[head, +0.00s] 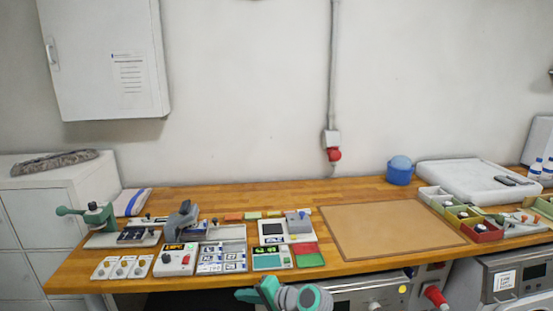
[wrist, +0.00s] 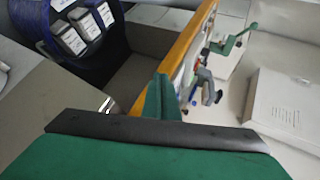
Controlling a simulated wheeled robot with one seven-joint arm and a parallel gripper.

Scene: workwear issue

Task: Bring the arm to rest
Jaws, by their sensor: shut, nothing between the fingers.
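My gripper (wrist: 160,97) shows in the wrist view with its green fingers together, nothing between them. It points past the wooden edge of the workbench (wrist: 180,62), and I see no contact with it. Part of my arm, teal and grey, shows at the bottom middle of the head view, in front of the bench's front edge. I cannot make out the fingertips in the head view.
The wooden workbench (head: 290,195) carries several devices at left, a brown mat (head: 390,230) and small coloured bins (head: 460,215) at right. A green-handled press (head: 95,213) stands at the left end. A dark blue container (wrist: 70,35) with white boxes shows in the wrist view.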

